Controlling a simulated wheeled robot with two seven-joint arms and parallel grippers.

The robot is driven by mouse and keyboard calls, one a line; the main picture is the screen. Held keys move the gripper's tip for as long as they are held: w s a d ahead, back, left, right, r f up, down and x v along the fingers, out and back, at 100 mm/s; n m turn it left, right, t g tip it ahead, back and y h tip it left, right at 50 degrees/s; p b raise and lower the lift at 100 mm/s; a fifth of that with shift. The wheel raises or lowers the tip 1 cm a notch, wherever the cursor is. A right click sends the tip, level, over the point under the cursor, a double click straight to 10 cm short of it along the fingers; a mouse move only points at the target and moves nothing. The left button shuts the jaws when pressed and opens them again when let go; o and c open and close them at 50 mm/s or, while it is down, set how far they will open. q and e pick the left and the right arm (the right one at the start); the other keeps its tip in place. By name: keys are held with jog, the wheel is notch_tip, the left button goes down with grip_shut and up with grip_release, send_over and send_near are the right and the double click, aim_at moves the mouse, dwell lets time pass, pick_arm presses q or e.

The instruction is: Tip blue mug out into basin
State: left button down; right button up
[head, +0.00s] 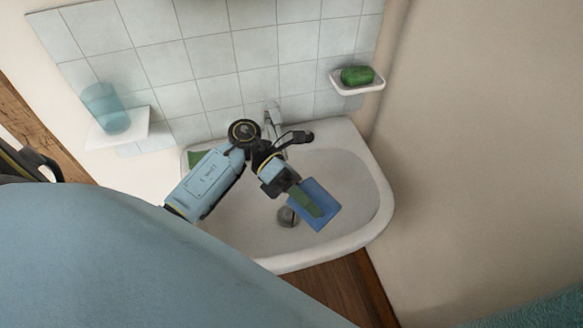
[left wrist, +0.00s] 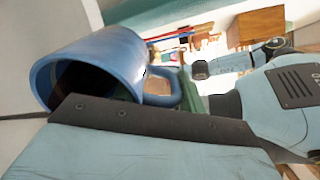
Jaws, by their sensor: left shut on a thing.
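The blue mug (head: 325,207) is over the white basin (head: 368,200), in front of my left gripper (head: 306,201). My left gripper is shut on the mug, with a green finger lying across it. In the head view the mug shows its side, so it looks tipped well over. In the left wrist view the mug (left wrist: 112,62) shows its round mouth toward the left, dark inside, with its handle at the right by the green finger. I cannot tell whether anything is pouring. My right gripper is not in view.
A faucet (head: 271,117) stands behind my left wrist. The drain (head: 288,217) shows below the mug. A green item (head: 203,158) lies on the basin's back left corner. A translucent cup (head: 106,108) stands on a left shelf; green soap (head: 357,75) sits in a right wall dish.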

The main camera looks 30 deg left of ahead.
pick_arm(q)
jog(key=shift+w+a+r+h, duration=0.1)
jog(key=shift+a+r+h, duration=0.25)
jog(key=shift+r, duration=0.1)
